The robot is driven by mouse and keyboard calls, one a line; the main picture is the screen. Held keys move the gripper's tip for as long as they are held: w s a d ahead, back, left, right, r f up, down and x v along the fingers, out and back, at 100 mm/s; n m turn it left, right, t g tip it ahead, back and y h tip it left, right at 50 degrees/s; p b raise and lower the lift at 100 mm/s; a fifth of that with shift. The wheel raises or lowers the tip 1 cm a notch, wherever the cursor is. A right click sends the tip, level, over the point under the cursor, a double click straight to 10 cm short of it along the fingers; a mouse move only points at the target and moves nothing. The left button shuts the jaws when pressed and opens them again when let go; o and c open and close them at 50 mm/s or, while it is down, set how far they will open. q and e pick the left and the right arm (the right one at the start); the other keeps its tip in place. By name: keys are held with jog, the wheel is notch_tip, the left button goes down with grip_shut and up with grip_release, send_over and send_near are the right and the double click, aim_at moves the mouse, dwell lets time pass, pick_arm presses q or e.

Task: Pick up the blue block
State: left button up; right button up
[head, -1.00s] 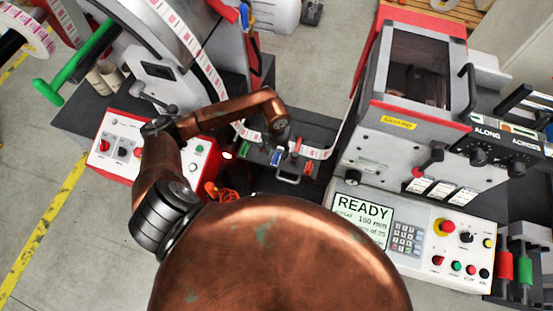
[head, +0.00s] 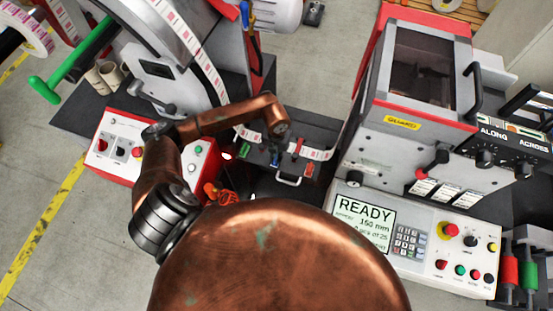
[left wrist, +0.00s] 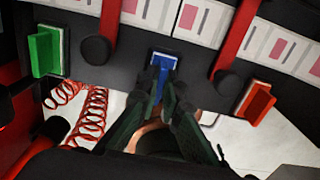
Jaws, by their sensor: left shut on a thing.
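The blue block (left wrist: 164,64) stands at the front edge of the dark splice table, between the green and orange-red blocks, in the left wrist view. My left gripper (left wrist: 161,86) is shut on its near end. The block's far end shows beyond the fingertips. I cannot tell whether it is clear of the table. In the head view, my left gripper (head: 277,152) is over the dark table (head: 318,129) between the two machines, and the block is mostly hidden there. My right gripper is not in view.
A green block (left wrist: 44,52) and an orange-red block (left wrist: 254,102) are on either side. Red arms and a printed label strip (left wrist: 190,20) lie just beyond. Red coiled cords (left wrist: 90,115) hang at the left. The control panel (head: 365,225) stands at the right.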

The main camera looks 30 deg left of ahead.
pick_arm(q)
grip_shut()
jog(key=shift+r, duration=0.4)
notch_tip(320, 180, up, 2)
jog(key=shift+r, duration=0.1)
jog(key=s+d+r, duration=0.6)
jog(key=s+r, duration=0.4)
jog(key=s, duration=0.2)
jog(key=shift+s+d, duration=0.15)
jog(key=shift+d, duration=0.2)
jog(key=shift+o, duration=0.5)
grip_release()
grip_shut()
